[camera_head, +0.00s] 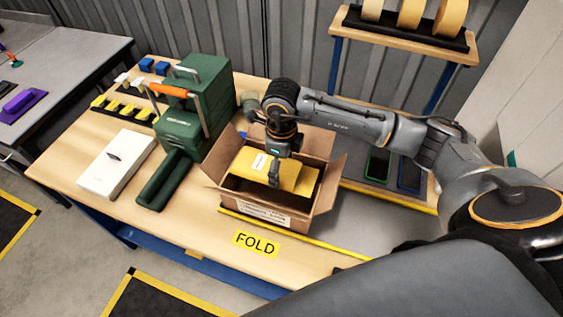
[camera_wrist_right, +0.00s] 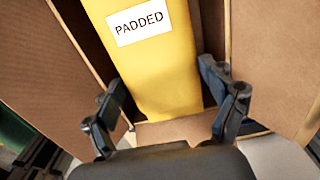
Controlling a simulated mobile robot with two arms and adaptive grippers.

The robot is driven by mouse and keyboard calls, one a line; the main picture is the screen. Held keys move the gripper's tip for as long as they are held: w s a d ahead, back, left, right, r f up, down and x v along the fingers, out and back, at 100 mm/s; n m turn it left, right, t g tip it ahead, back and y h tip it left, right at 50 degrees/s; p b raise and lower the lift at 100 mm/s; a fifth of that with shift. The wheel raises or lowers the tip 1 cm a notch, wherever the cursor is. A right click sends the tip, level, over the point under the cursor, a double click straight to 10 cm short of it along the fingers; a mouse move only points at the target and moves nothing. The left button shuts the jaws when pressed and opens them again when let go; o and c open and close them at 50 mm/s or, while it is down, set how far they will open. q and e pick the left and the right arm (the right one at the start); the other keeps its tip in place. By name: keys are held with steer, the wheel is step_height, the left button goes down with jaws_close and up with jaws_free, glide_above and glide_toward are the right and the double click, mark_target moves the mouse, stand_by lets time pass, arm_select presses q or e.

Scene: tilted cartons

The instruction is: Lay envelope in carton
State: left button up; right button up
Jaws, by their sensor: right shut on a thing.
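The yellow padded envelope (camera_head: 243,163) has a white label, which reads PADDED in the right wrist view (camera_wrist_right: 165,65). It lies inside the mouth of the open brown carton (camera_head: 250,207), tilted. My right gripper (camera_head: 275,172) reaches down from above into the carton and is shut on the envelope. In the wrist view its fingers (camera_wrist_right: 162,82) stand at the envelope's two sides. More yellow shows right of the finger, and I cannot tell whether it is the same envelope. The carton's flaps are spread outward. Its floor is mostly hidden. My left gripper is not in view.
A green machine (camera_head: 205,88) with an orange handle stands left of the carton, close to it. A white box (camera_head: 116,162) lies further left. A yellow FOLD label (camera_head: 256,243) marks the table's front. A tape rack (camera_head: 405,32) stands behind.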

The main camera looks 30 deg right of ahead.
steer(key=shift+f+b, duration=3.45)
steer(key=shift+f, duration=2.45)
steer(key=shift+f, duration=0.25)
steer(key=o, duration=1)
steer(key=shift+c, duration=0.4)
steer(key=shift+r+p, duration=2.3)
steer(key=shift+r, duration=1.65)
step_height(320, 180, up, 7)
steer(key=p, duration=0.4)
glide_above(282, 197)
